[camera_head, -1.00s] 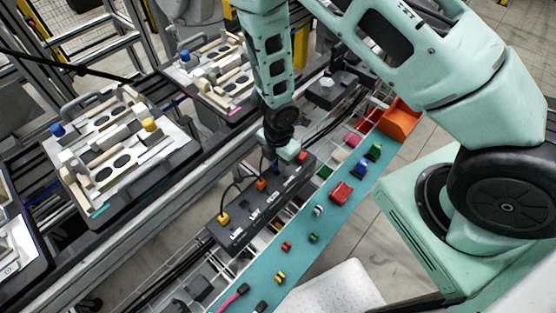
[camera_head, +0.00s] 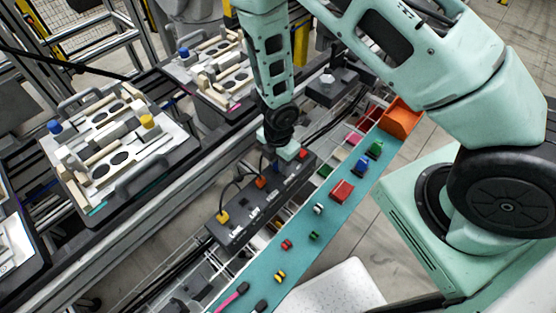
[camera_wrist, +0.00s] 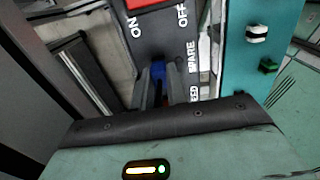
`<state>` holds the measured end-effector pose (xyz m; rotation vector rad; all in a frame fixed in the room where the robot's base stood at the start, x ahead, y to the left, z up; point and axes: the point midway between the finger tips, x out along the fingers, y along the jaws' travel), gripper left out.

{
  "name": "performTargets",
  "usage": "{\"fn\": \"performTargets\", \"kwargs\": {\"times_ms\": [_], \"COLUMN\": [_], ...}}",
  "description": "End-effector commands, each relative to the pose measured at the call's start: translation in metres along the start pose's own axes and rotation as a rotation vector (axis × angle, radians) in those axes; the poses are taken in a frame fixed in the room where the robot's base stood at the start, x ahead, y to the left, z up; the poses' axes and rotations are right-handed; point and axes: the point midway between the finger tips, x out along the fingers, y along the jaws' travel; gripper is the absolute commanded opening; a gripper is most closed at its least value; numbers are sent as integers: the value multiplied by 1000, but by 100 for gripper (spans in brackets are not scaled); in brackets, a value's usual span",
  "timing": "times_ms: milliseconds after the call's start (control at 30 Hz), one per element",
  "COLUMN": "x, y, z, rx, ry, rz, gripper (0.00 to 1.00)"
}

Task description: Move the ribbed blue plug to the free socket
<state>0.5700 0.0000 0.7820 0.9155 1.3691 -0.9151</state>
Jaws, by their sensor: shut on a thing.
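My gripper (camera_wrist: 157,88) is shut on the ribbed blue plug (camera_wrist: 157,72), which shows between the two grey fingers in the wrist view. In the head view my gripper (camera_head: 276,158) is low over the far half of the black socket strip (camera_head: 236,234). The strip carries white words, among them ON, OFF and SPARE, in the wrist view. The fingers are beside the word SPARE. The plug's lower end and the socket openings near it are hidden, so I cannot tell whether the plug is seated or raised.
A yellow plug (camera_head: 223,216) and an orange plug (camera_head: 261,182) with black cords stand in the strip. A red switch (camera_head: 303,154) is at its far end. A teal shelf (camera_head: 300,258) with several small coloured parts runs alongside. An orange bin (camera_head: 401,118) stands at its far end.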

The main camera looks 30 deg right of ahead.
Motion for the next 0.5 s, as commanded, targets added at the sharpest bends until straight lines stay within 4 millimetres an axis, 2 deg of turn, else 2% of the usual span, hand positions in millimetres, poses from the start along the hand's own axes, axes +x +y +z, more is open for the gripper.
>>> {"fn": "performTargets", "kwargs": {"times_ms": [300, 333, 400, 500], "x": [2, 1, 1, 1], "y": [0, 0, 0, 0], "z": [0, 0, 0, 0], "rx": [0, 0, 0, 0], "ry": [0, 0, 0, 0], "rz": [0, 0, 0, 0], "gripper": [0, 21, 40, 40]}}
